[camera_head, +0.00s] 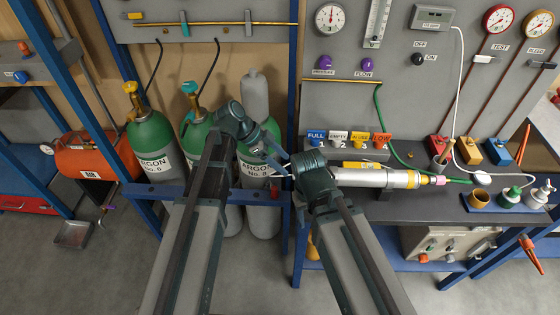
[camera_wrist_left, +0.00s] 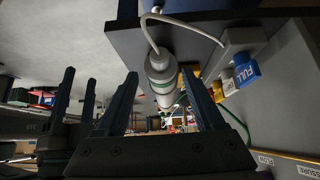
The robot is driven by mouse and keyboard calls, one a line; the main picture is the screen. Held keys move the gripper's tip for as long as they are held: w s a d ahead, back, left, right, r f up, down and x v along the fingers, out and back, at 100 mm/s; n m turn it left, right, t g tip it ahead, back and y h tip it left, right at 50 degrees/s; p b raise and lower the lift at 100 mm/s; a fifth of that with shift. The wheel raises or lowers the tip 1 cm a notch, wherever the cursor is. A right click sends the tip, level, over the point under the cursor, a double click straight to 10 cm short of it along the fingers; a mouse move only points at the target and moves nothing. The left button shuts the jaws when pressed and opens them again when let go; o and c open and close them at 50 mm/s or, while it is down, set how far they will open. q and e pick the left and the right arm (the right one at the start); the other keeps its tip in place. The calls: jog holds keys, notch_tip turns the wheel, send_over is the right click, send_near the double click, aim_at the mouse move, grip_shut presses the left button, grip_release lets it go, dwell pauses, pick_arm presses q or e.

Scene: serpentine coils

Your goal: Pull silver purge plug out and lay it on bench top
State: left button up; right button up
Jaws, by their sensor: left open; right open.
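A silver tube (camera_head: 365,177) lies along the front of the bench in the head view, with yellow bands and a pink fitting at its right end. Its left end is behind my right wrist. In the left wrist view the pale tube end (camera_wrist_left: 160,66) shows between and beyond my left fingers; I cannot clearly tell the silver purge plug from it. My left gripper (camera_head: 283,163) is open and empty left of the tube. My right gripper (camera_head: 311,168) is close to its right, its fingers mostly hidden in the head view; they appear open.
The grey bench top (camera_head: 420,207) has free room in front of the tube. Blue, white, yellow and red labelled blocks (camera_head: 350,139) stand behind the tube. A green hose (camera_head: 388,130) and a white cable (camera_head: 462,90) run nearby. Green argon cylinders (camera_head: 152,145) stand left.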

pick_arm(q)
jog(key=b+x, duration=0.5)
jog(key=x, duration=0.2)
jog(key=shift+a+f, duration=0.1)
jog(key=shift+f, duration=0.15)
jog(key=shift+s+d+f+b, duration=0.1)
jog(key=shift+d+f+b, duration=0.25)
jog(key=shift+b, duration=0.1)
jog(key=shift+d, duration=0.2)
jog(key=shift+c, duration=0.3)
jog(key=shift+a, duration=0.1)
grip_shut()
